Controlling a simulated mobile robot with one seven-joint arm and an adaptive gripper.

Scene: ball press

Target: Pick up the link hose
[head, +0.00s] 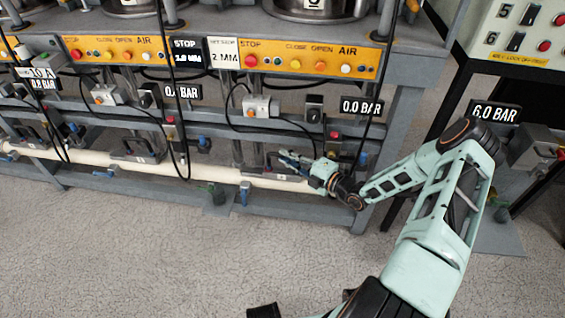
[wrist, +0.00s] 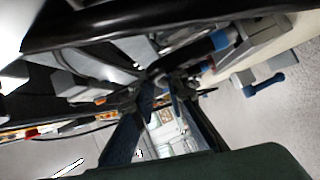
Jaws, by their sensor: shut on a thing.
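My gripper (head: 288,158) reaches in under the right-hand station of the press frame, just above the cream pipe (head: 220,172). In the wrist view its two fingers (wrist: 158,88) come together at their tips on a dark, slim piece (wrist: 126,98), which I take to be the link hose. The fingers and shadow hide most of it, and I cannot tell whether its ends are attached. In the head view the hose is too small and dark to make out at the gripper.
Black cables (head: 366,90) hang in front of the frame near my wrist. Blue-handled valves (head: 245,190) sit along the pipe. The frame's right leg (head: 385,150) stands beside my forearm. The floor (head: 150,260) in front is clear.

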